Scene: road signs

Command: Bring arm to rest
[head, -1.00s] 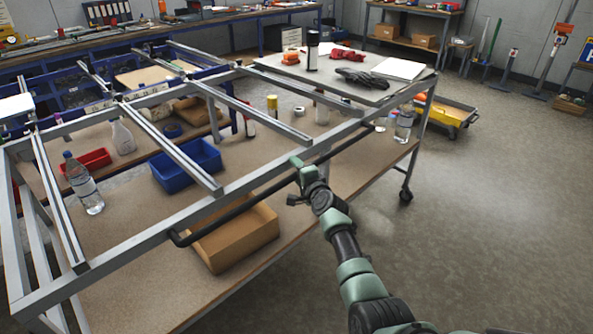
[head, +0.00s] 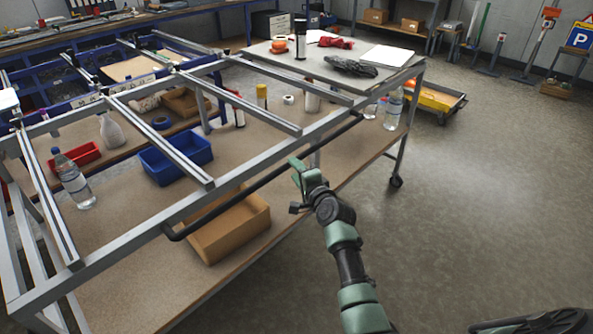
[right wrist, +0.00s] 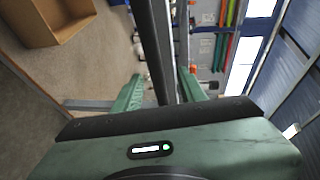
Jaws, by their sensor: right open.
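My right gripper (head: 297,172) is open at the black handle bar (head: 240,190) along the near side of the metal cart (head: 110,252). In the right wrist view, its two green fingers (right wrist: 160,92) stand on either side of the bar (right wrist: 152,45), with gaps beside it. I cannot tell how deep the bar sits between them. My right arm reaches up from the lower right. My left gripper is not in view.
The cart's shelf holds an open cardboard box (head: 232,228), a blue bin (head: 176,158), a red tray (head: 75,156) and bottles. Gloves (head: 350,68) lie on its grey top panel (head: 390,82). The floor at right is clear.

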